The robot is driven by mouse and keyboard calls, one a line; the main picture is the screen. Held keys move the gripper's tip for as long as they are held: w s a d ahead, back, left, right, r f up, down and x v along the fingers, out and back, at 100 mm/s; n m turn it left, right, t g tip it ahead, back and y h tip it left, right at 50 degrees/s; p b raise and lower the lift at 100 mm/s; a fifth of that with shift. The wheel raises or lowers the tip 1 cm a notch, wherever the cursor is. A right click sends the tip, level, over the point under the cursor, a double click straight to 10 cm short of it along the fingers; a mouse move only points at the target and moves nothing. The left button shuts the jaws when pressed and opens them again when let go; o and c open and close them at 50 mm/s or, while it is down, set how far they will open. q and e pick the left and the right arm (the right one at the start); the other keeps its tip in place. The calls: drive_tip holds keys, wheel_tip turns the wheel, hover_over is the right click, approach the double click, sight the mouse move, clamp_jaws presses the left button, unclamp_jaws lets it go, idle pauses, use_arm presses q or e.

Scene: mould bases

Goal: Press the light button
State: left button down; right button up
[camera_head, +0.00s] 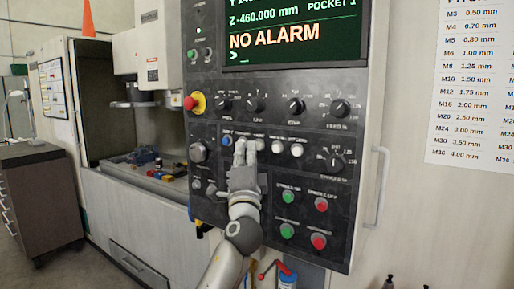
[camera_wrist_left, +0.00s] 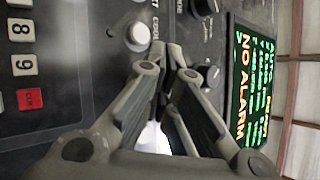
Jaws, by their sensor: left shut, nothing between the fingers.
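The dark control panel (camera_head: 320,195) of the machine faces me and carries a row of small round buttons. A blue button (camera_head: 227,140) is at the row's left end, and white buttons (camera_head: 278,147) are to the right. My left gripper (camera_head: 246,146) is shut and empty, its fingertips at this row just right of the blue button, hiding part of it. In the left wrist view, a white button (camera_wrist_left: 137,37) labelled "COOL…" is beside the fingertips (camera_wrist_left: 170,60). The light button's label is too small or hidden to read. I cannot tell whether the fingertips touch the panel. My right gripper is not in view.
A red emergency stop (camera_head: 192,103) sticks out at the panel's left. Knobs (camera_head: 296,105) are above the row, and green and red buttons (camera_head: 320,204) below it. The screen (camera_head: 296,35) reads "NO ALARM". A vertical handle (camera_head: 383,185) is at the right.

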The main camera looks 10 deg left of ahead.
use_arm(q)
drive_tip(key=shift+w+d+b, duration=0.15)
drive_tip(key=shift+w+b, duration=0.2)
drive_tip(key=shift+b, duration=0.05)
drive_tip(key=shift+s, duration=0.1)
idle(0.6)
drive_tip(key=shift+s+a+p, duration=0.3)
drive_tip(key=shift+s+p, duration=0.2)
drive_tip(key=shift+s, duration=0.15)
drive_tip(key=s+p, duration=0.1)
drive_tip(key=s+a, duration=0.1)
drive_tip(key=s, duration=0.1)
drive_tip(key=s+p, duration=0.1)
drive_tip(key=shift+s+a+p, duration=0.3)
drive_tip(key=shift+s+a, duration=0.05)
idle(2.4)
